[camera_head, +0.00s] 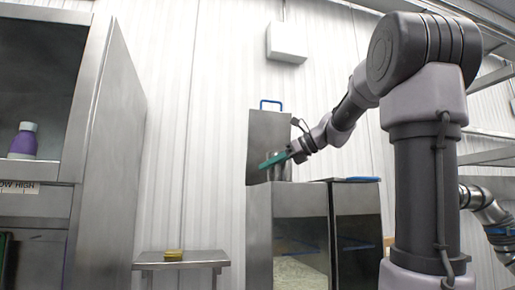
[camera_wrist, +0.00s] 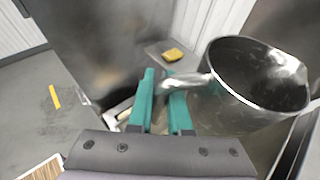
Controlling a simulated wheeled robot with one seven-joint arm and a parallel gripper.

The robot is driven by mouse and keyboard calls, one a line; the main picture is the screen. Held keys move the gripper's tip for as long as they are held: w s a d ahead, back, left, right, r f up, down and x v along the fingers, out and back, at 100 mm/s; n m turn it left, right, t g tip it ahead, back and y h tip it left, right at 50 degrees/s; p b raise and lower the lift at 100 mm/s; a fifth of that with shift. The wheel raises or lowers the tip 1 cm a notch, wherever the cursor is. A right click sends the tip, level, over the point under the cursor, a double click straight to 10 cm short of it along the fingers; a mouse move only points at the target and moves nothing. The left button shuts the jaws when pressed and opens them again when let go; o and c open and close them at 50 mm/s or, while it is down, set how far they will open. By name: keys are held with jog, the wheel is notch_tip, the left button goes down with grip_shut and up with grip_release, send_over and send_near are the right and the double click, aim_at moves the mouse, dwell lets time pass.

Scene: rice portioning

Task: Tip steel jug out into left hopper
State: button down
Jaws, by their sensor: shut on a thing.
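The steel jug (camera_wrist: 235,106) is in my gripper (camera_wrist: 164,92), whose green fingers are shut on its handle (camera_wrist: 187,80). Its open mouth faces the wrist camera; the visible inside is bare dark metal, though the bottom is not clear. In the head view my gripper (camera_head: 272,161) is over the top of the left hopper (camera_head: 300,199), with part of the jug (camera_head: 283,172) showing just behind it. The hopper's lid (camera_head: 267,135) stands open, with a blue handle on top. Pale rice (camera_head: 299,272) shows low behind its window.
The right hopper (camera_head: 357,225) stands alongside, its lid (camera_head: 362,180) shut. A small steel table (camera_head: 205,256) at the left holds a yellow block (camera_head: 173,255). A steel cabinet (camera_head: 105,170) with a purple bottle (camera_head: 23,142) fills the far left. Another arm-like machine (camera_head: 485,208) stands at the right.

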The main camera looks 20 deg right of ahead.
jog(key=w+d+r+m+g+y, duration=0.1)
jog(key=w+r+m+g+y, duration=0.2)
jog(key=r+m, duration=0.3)
jog(key=w+d+r+m+g+y, duration=0.2)
jog(key=r+m+g, duration=0.2)
jog(key=r, duration=0.6)
jog(key=shift+w+d+m+y, duration=0.15)
jog(key=shift+w+m+y, duration=0.25)
jog(key=shift+m, duration=0.7)
dwell(0.5)
dwell(1.5)
